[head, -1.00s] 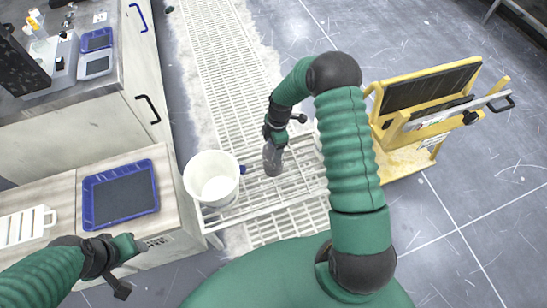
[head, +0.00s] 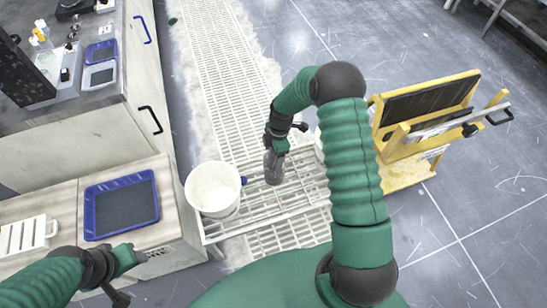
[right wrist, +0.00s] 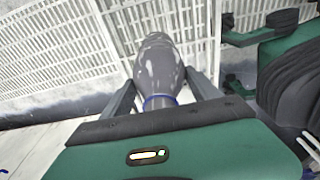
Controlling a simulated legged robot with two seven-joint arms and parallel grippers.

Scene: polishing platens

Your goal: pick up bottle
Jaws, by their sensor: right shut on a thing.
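A grey bottle (head: 273,167) is in the middle of the head view, over the white slatted rack. My right gripper (head: 275,152) is at its upper end, shut on it. In the right wrist view the bottle (right wrist: 158,65) lies between the two dark fingers, with a blue ring near the gripper. Whether the bottle's far end touches the rack is hard to tell. My left gripper (head: 138,255) is at the lower left, near the front of the wooden counter; its fingers are too small to read.
A white bucket (head: 213,190) stands on the slatted rack (head: 280,205), left of the bottle. A blue-rimmed tray (head: 88,210) lies on the counter. A yellow wooden stand (head: 405,172) is at the right. Open grey floor lies beyond it.

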